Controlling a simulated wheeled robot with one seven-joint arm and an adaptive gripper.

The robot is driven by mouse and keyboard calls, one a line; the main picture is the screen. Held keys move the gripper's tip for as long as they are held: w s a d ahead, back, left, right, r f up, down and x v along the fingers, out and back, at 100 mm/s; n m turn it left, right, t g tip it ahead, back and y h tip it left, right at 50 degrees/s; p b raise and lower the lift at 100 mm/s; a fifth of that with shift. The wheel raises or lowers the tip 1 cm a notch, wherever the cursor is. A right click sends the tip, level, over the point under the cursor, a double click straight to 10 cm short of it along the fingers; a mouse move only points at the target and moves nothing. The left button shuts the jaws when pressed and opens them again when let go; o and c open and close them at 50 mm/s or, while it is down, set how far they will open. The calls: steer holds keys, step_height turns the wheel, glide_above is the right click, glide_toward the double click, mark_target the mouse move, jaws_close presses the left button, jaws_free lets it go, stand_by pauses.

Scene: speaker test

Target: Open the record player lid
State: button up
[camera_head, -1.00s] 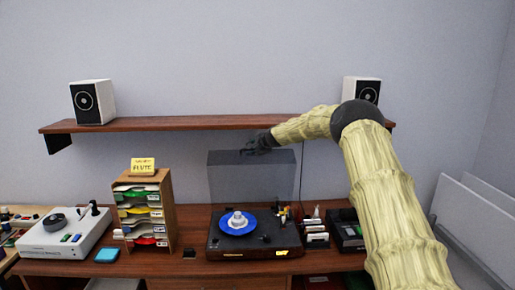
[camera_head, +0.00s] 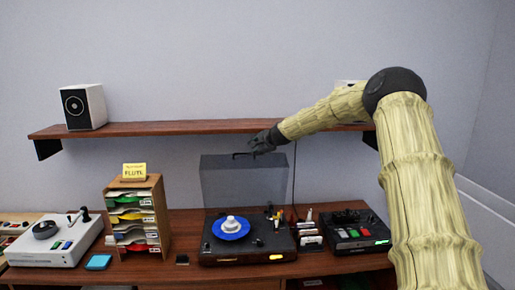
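The record player (camera_head: 247,258) stands on the wooden desk with a blue disc (camera_head: 230,229) on its platter. Its dark see-through lid (camera_head: 232,182) stands upright at the back, raised open. My gripper (camera_head: 255,148) is at the lid's top edge, close to it or touching; I cannot tell which. The gripper is small and dark here, and I cannot tell how far its fingers are apart.
A wooden shelf (camera_head: 165,129) with a white speaker (camera_head: 83,107) runs above the desk. A paper sorter (camera_head: 157,200) and a white device (camera_head: 55,243) stand left. A black device (camera_head: 352,235) stands right, with small items between it and the player.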

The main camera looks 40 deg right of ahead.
steer(key=shift+v, duration=1.05)
